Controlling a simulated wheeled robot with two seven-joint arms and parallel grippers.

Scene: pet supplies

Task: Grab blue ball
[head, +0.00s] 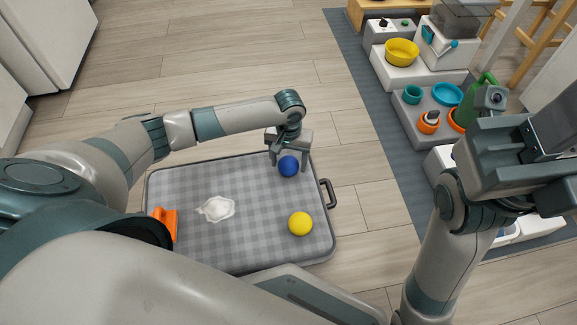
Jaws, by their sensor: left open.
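The blue ball (289,167) sits on the far right part of a grey checked tray (255,209). My left gripper (289,163) points down over the ball, open, with a finger on each side of it. I cannot tell whether the fingers touch the ball. My right arm is raised at the right of the head view. Its gripper (497,98) is seen at an angle, and its fingertips are not clear.
A yellow ball (300,223), a white splat-shaped item (217,208) and an orange object (165,224) are on the tray. A dark handle (329,193) sticks out at its right. Tiered stands with bowls, including a yellow bowl (402,52), are at the upper right.

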